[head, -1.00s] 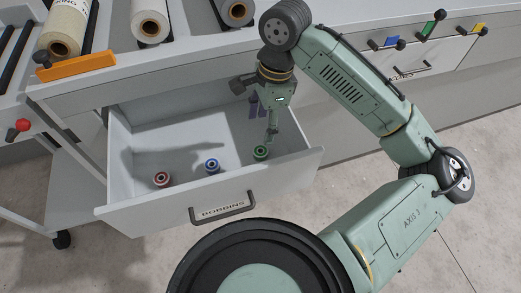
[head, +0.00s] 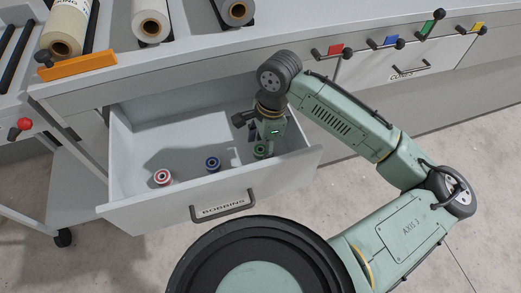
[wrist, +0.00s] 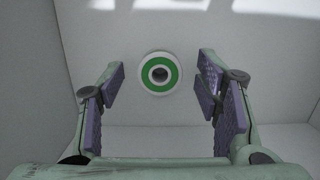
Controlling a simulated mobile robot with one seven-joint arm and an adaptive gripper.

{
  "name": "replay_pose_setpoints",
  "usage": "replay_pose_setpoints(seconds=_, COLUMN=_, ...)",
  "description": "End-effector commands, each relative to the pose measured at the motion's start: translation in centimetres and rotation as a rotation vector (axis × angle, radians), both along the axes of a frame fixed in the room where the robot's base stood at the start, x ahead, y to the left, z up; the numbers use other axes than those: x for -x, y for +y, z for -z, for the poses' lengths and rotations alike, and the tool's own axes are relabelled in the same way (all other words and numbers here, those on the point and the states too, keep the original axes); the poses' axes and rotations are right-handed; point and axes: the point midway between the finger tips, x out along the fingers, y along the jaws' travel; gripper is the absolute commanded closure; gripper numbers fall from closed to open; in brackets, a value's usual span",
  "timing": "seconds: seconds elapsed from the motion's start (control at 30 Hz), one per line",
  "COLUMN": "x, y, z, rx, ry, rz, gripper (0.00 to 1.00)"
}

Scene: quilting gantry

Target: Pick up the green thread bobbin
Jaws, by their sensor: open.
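The green thread bobbin (head: 261,150) stands upright in the right part of the open drawer, partly hidden by my gripper in the head view. In the wrist view the bobbin (wrist: 160,73) shows from above as a white and green ring with a dark centre hole. My gripper (wrist: 160,88) is open, with one purple-padded finger on each side of the bobbin in the picture and clear gaps to it. In the head view my gripper (head: 262,143) is low inside the drawer, right at the bobbin. I cannot tell whether the fingertips reach down around it.
A red bobbin (head: 162,177) and a blue bobbin (head: 213,164) stand to the left in the same drawer (head: 150,213), labelled BOBBINS. The drawer's walls enclose my gripper, with the right wall close by. Fabric rolls (head: 149,27) and coloured levers (head: 386,42) are above.

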Motion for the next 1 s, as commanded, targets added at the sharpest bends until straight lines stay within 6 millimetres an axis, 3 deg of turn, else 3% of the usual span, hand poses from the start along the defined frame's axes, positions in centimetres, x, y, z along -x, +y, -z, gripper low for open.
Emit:
replay_pose_setpoints(seconds=0.67, x=0.0, y=0.0, z=0.0, rx=0.001, ry=0.0, rz=0.0, gripper=0.83)
replay_pose_setpoints(seconds=1.0, x=-0.1, y=0.0, z=-1.1, rx=0.002, ry=-0.002, rz=0.0, gripper=0.83)
